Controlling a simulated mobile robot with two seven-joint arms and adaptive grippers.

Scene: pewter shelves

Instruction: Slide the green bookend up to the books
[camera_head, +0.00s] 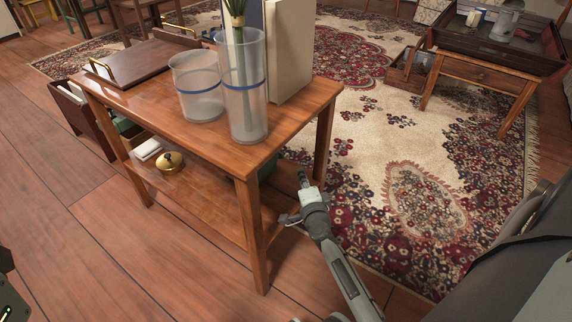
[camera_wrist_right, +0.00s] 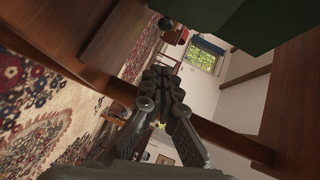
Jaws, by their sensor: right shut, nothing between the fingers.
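My right gripper (camera_head: 302,181) is shut and empty, low beside the near right leg of the wooden shelf table (camera_head: 186,140). Its closed fingertips also show in the right wrist view (camera_wrist_right: 161,76). A dark green thing (camera_head: 268,168), perhaps the green bookend, shows partly behind the table's right side at lower-shelf height, left of the gripper. A dark green flat-sided block (camera_wrist_right: 235,25) fills the top of the wrist view, apart from the fingers. A cream book (camera_head: 291,50) stands on the tabletop beside a dark blue one (camera_head: 256,14).
Two clear tumblers with blue bands (camera_head: 197,90) (camera_head: 245,100) stand on the tabletop near its front edge. A brass bell-like object (camera_head: 170,161) and a white stack (camera_head: 147,149) are on the lower shelf. The patterned rug (camera_head: 400,180) right of the table is clear.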

